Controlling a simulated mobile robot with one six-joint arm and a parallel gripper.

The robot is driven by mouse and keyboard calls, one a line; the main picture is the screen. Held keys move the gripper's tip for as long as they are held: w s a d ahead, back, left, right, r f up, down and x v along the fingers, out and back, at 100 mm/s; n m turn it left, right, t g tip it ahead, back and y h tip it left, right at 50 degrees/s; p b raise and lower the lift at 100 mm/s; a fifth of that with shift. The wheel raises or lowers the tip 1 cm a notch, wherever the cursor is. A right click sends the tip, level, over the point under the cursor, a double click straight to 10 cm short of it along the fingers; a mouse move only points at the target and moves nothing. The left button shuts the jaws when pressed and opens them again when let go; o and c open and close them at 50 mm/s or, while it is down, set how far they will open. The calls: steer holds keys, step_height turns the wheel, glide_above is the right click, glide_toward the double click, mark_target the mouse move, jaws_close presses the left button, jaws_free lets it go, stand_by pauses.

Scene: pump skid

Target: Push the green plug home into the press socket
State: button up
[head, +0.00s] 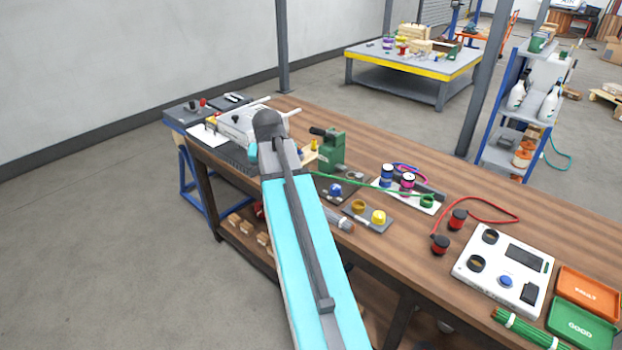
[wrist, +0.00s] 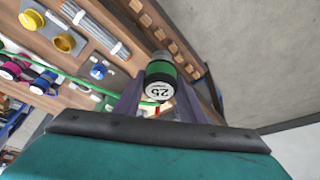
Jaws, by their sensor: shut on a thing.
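The green plug (wrist: 160,70), a black cylinder with a green band and a white end marked 25, shows in the wrist view between the fingers of my gripper (wrist: 158,95). My gripper is shut on it. A grey round part shows at its far end; I cannot tell whether this is the press socket or how deep the plug sits. A green cable (wrist: 60,96) runs from the left towards the gripper. In the head view my arm hides the gripper and plug. A green press (head: 331,149) stands on the bench just right of my arm.
The wooden bench (head: 400,228) carries a grey plate with yellow cups (head: 367,217), a white mat with spools (head: 408,196), red-banded plugs (head: 458,220) on a red cable, and a white test box (head: 503,271). Orange and green trays (head: 583,331) lie at right.

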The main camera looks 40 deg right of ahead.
steer(key=w+a+r+n+y, duration=0.1)
steer(key=w+a+r+n, duration=0.1)
steer(key=a, duration=0.9)
steer(key=w+a+r+n+t+y, duration=0.1)
steer(key=w+a+r+n, duration=0.1)
steer(key=a, duration=1)
steer(key=w+a+r+n+y, duration=0.1)
steer(key=w+a+n, duration=0.3)
steer(key=a, duration=0.8)
steer(key=shift+w+a+r+n+t, duration=0.2)
steer(key=shift+a+r+n+t, duration=0.1)
steer(key=shift+r+n, duration=0.3)
steer(key=shift+s, duration=0.1)
